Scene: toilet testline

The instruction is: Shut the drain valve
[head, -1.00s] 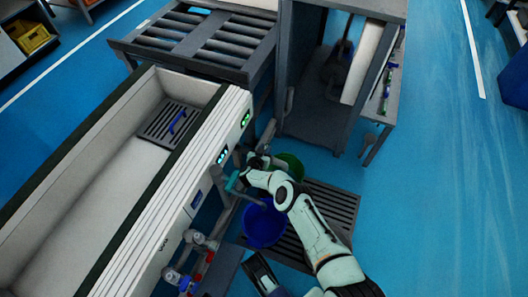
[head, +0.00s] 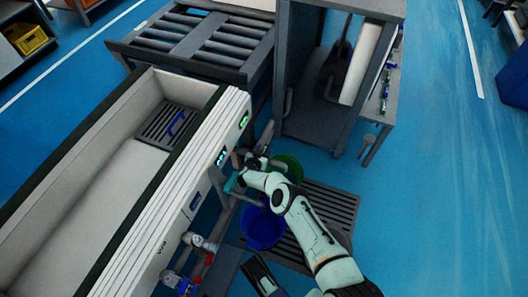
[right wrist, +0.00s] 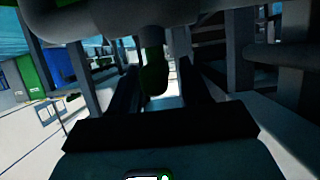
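A green valve handle (right wrist: 154,70) hangs from a pipe in the right wrist view. It lies between the two dark fingers of my right gripper (right wrist: 158,88), with gaps on both sides. In the head view my right gripper (head: 250,162) is beside the white tub's side, close to a teal pipe part (head: 233,182). The wrist hides much of the valve there.
A blue bucket (head: 263,226) and a green bucket (head: 291,167) stand below my right arm, by a floor grate (head: 335,207). The white tub (head: 85,190) is on the left. Grey pipes with red parts (head: 203,256) run along its side. Blue floor is clear on the right.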

